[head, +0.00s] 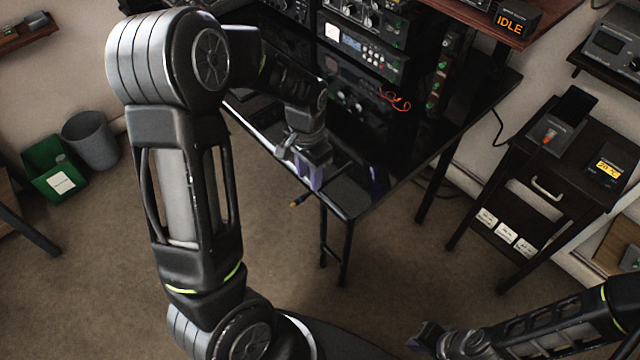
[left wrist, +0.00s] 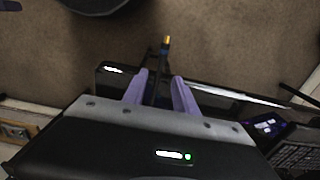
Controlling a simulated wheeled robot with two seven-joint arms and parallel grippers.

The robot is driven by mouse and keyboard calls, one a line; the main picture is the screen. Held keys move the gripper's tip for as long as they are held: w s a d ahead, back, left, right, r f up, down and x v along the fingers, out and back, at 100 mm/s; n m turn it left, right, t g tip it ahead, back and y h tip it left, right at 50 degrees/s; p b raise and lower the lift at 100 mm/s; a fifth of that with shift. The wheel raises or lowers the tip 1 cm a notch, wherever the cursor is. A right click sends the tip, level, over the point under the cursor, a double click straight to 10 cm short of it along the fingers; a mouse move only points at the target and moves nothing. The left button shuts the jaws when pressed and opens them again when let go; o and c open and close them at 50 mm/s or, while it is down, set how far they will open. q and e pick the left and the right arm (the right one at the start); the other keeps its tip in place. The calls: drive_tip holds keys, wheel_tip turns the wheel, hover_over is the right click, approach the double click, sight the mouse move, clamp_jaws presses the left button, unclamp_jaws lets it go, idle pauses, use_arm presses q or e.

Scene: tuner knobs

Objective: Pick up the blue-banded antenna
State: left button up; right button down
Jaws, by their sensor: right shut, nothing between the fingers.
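A thin dark rod, apparently the antenna, sticks out past the black table's edge in the head view, its gold and bluish tip (head: 298,201) showing. In the left wrist view the antenna (left wrist: 165,48) runs between the two purple fingers. My left gripper (head: 312,178) is at the table's edge. Its fingers (left wrist: 160,92) stand apart on either side of the rod, with a visible gap on both sides. A blue band is too small to make out clearly. My right gripper (head: 428,336) is low at the bottom right, shut and empty, away from the table.
The glossy black table (head: 400,150) carries a rack of electronics (head: 362,45) at its back. A dark side cart (head: 540,180) stands to the right. A green bin (head: 55,168) and a grey bin (head: 90,138) are on the floor at left. The floor before the table is clear.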

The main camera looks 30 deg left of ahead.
sight(309, 192)
use_arm(q)
drive_tip(key=shift+f+p, duration=0.5)
drive_tip(key=shift+f, duration=2.1)
drive_tip(key=shift+c, duration=0.5)
clamp_jaws()
